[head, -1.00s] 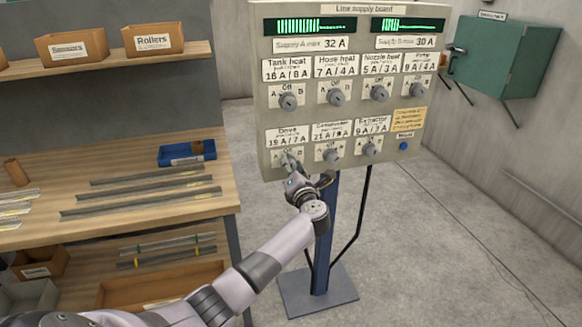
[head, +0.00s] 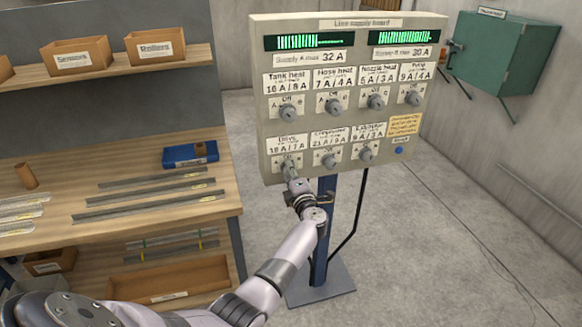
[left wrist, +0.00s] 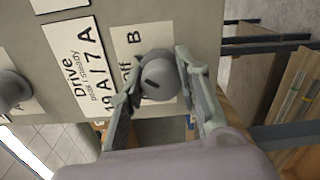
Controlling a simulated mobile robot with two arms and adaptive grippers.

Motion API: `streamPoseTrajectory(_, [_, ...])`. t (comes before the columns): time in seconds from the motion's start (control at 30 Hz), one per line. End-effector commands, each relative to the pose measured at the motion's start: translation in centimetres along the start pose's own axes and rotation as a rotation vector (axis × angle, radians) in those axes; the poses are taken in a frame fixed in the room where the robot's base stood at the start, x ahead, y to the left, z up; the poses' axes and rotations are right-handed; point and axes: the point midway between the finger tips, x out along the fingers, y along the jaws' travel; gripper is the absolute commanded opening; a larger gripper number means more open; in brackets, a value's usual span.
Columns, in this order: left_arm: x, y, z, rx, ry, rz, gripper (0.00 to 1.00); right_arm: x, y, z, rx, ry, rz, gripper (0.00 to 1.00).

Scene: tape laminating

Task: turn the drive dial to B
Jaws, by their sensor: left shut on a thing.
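The drive dial (head: 290,165) is the grey knob at the lower left of the line supply board (head: 262,150). In the left wrist view the dial (left wrist: 158,75) sits between the two fingers of my left gripper (left wrist: 157,88), which is shut on it. A dark pointer line shows on the dial's face; its exact setting is hard to tell. The B mark (left wrist: 133,37) and part of "Off" are visible beside it; the A mark is hidden. In the head view my left gripper (head: 291,178) reaches the dial from below. My right gripper is not in view.
Other dials surround it, including the middle lower dial (head: 329,159). Two green bar displays top the board; the right one (head: 407,37) is lit across much of its width. A workbench (head: 120,222) with strips and a blue box (head: 190,154) stands left.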

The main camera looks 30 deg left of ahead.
Motion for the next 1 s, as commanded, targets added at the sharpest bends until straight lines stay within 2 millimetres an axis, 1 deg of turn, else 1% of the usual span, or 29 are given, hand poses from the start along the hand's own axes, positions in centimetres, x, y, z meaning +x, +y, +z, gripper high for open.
streamPoseTrajectory(0.03, [0.06, 0.35, 0.04, 0.025, 0.001, 0.000, 0.03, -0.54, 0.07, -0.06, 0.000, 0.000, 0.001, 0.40])
streamPoseTrajectory(0.3, [0.11, 0.22, -0.02, 0.114, 0.003, 0.001, 0.03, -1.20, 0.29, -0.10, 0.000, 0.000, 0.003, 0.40])
streamPoseTrajectory(0.8, [0.14, 0.21, -0.03, 0.131, 0.004, 0.002, 0.03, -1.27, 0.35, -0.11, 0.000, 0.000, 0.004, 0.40])
streamPoseTrajectory(0.83, [0.14, 0.21, -0.03, 0.131, 0.004, 0.002, 0.32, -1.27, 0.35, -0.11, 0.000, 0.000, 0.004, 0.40])
streamPoseTrajectory(1.0, [0.13, 0.20, -0.03, 0.131, 0.004, 0.002, 0.43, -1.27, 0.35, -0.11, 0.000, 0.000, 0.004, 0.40])
